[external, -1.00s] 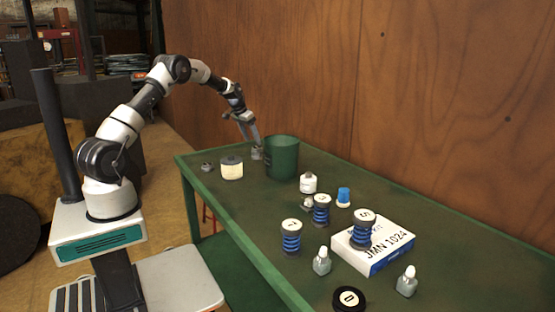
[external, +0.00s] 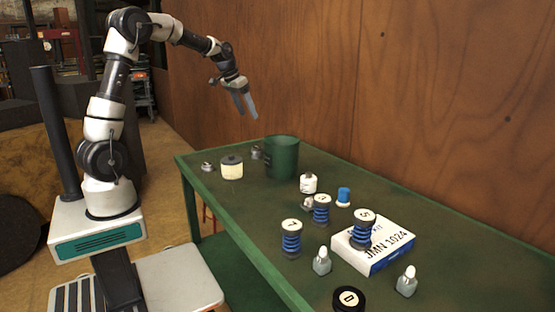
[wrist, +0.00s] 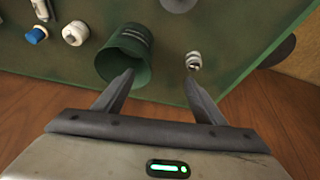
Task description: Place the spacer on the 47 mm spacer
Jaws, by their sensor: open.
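A small grey metal piece, which looks like a spacer (external: 257,153), stands on the table just left of the green cup; it also shows in the wrist view (wrist: 193,61), with a light top and dark band. I cannot tell whether it is one part or two stacked. Another small grey metal piece (external: 208,166) sits near the table's left end, and a third (external: 308,204) is beside a white jar. No size marking is readable, so I cannot tell which is the 47 mm spacer. My gripper (external: 248,115) is open and empty, well above the table; its spread fingers show in the wrist view (wrist: 160,75).
The green cup (external: 282,158) stands below my gripper. A cream tin (external: 232,168), white jar (external: 308,183), blue-capped item (external: 344,196), spring canisters (external: 291,238), small bottles (external: 321,262) and a white box (external: 375,246) stand on the table (external: 225,202). The wooden wall (external: 400,100) is behind.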

